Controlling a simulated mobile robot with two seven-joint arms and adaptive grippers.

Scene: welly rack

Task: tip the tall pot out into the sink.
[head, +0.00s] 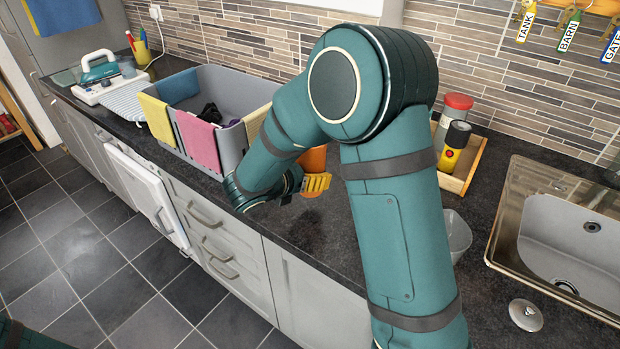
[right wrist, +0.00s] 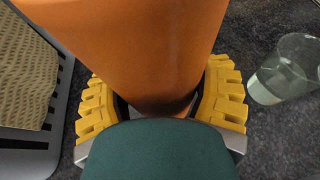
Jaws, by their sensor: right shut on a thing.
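The tall pot (head: 314,158) is orange and stands upright at the counter, mostly hidden behind my right arm in the head view. In the right wrist view the pot (right wrist: 130,45) fills the top middle and narrows downward. My right gripper (head: 316,183) is shut on it, with its yellow fingers on either side of the pot's lower part in the right wrist view (right wrist: 162,95). What is inside the pot is hidden. The sink (head: 548,225) is at the right of the head view, and the part of it in view looks empty. My left gripper is not in view.
A clear beaker (head: 458,236) stands between pot and sink; it also shows in the wrist view (right wrist: 288,70). A grey crate (head: 228,90) with draped cloths is left of the pot. A wooden tray (head: 470,165) holds a torch and a red-lidded jar. A round metal lid (head: 525,314) lies near the sink.

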